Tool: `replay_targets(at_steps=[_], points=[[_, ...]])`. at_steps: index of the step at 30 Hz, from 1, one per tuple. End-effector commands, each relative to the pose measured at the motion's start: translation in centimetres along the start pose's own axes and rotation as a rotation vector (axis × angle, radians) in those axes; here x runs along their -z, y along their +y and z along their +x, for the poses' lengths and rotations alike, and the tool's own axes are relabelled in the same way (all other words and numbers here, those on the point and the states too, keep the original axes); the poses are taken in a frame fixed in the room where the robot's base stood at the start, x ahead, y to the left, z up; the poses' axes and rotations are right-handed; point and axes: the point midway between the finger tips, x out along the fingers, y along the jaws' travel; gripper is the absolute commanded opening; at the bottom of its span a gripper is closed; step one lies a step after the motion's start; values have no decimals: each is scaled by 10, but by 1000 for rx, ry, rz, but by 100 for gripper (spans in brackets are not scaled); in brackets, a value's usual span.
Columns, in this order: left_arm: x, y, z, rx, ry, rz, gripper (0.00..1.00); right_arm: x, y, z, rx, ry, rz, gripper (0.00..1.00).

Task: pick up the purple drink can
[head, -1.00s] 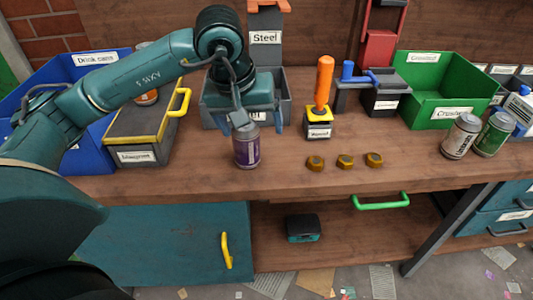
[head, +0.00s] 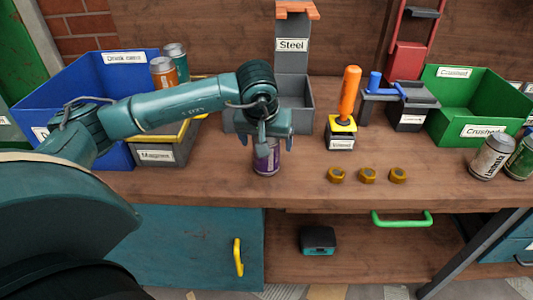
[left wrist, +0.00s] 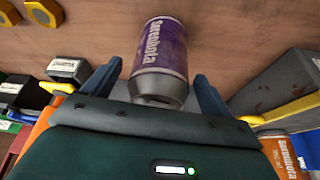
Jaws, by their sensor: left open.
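The purple drink can (head: 267,159) stands upright on the wooden bench, its upper part hidden behind my left gripper (head: 265,143) in the head view. In the left wrist view the purple can (left wrist: 166,48) shows its silver end and purple label. My left gripper (left wrist: 157,72) is open there, with one blue finger on each side of the can's near end. Gaps show between the fingers and the can, so it is not gripped. My right gripper is in neither current view.
The Steel container (head: 296,90) is behind.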

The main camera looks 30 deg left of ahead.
Motion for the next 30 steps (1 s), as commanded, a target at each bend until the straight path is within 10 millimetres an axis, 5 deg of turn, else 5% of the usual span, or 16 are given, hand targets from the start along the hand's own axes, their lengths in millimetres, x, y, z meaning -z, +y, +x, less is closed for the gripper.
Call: replay_targets(at_steps=[4, 12, 30], points=[[-1, 0, 16, -1, -1, 1, 84, 0, 0, 1, 0, 3, -1, 36], [0, 0, 19, -1, 1, 1, 84, 2, 0, 2, 1, 6, -2, 36], [0, 0, 18, -1, 1, 1, 37, 2, 0, 2, 2, 7, -2, 36]])
